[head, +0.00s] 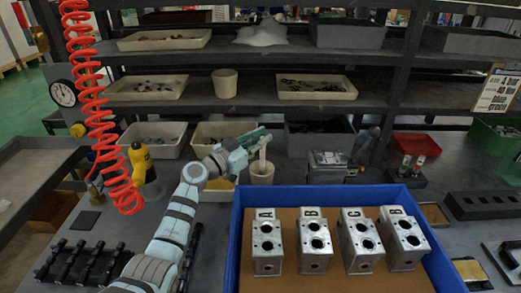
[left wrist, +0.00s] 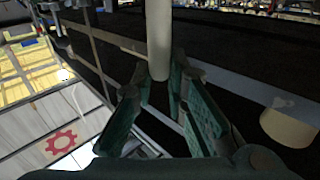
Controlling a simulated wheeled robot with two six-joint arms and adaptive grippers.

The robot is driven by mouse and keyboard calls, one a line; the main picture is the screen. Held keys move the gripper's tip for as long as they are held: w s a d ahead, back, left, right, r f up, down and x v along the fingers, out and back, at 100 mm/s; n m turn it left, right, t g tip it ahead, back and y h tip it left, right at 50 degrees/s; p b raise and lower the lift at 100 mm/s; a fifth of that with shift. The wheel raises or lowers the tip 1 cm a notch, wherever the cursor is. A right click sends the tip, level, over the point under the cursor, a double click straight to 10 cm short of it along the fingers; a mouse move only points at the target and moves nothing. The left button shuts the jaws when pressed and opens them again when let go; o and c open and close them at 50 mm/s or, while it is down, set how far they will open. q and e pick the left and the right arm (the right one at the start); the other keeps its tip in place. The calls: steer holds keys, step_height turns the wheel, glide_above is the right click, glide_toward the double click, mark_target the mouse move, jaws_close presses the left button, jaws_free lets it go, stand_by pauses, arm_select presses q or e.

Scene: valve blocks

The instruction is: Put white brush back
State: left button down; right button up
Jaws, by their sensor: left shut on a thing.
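My left gripper (head: 258,142) is shut on the white brush (head: 263,155) at the back of the bench. In the left wrist view, the brush's pale handle (left wrist: 158,38) runs between the green-padded fingers of the left gripper (left wrist: 160,82). In the head view the brush hangs roughly upright over a cream cup (head: 262,174). Its lower end overlaps the cup's mouth, and I cannot tell how deep it sits. My right gripper is not in view.
A blue-rimmed tray (head: 236,235) holds valve blocks marked A, B and C and a further one. A yellow bottle (head: 140,162) stands left of my arm, near a red coiled hose (head: 90,90). A metal block (head: 326,165) stands right of the cup. Shelves with bins rise behind.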

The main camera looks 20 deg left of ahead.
arm_select(q)
step_height(320, 180, down, 2)
steer(key=shift+f, duration=0.15)
steer(key=c, duration=1.6)
jaws_free()
steer(key=shift+a, duration=0.1)
steer(key=v, duration=1.2)
steer(key=shift+r, duration=0.2)
